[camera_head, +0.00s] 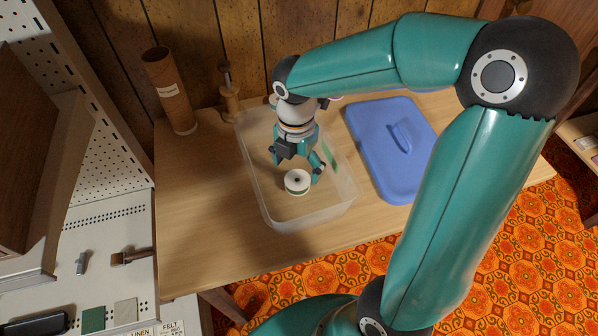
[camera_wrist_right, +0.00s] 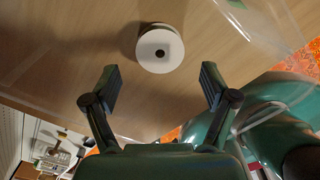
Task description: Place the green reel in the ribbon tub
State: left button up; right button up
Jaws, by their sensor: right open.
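The reel (camera_head: 297,181) has a white flange with a dark centre hole and a little green on its side. It is inside the walls of the clear ribbon tub (camera_head: 318,217), flange up, apparently on the tub's floor. My right gripper (camera_head: 297,164) reaches down into the tub with its fingers open. In the right wrist view the reel (camera_wrist_right: 160,48) lies beyond the open fingertips (camera_wrist_right: 160,82), apart from both, with nothing held. My left gripper is out of view.
A blue lid (camera_head: 385,165) with a handle lies right of the tub. A cardboard tube (camera_head: 172,95) and a wooden spindle stand (camera_head: 229,100) are at the back left. A pegboard unit (camera_head: 110,215) borders the left side. The wooden table (camera_head: 200,230) is clear left of the tub.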

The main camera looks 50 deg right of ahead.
aim_at(297, 180)
notch_tip(297, 180, up, 7)
jog(key=shift+r+p, duration=0.2)
jog(key=shift+p, duration=0.25)
dwell(0.3)
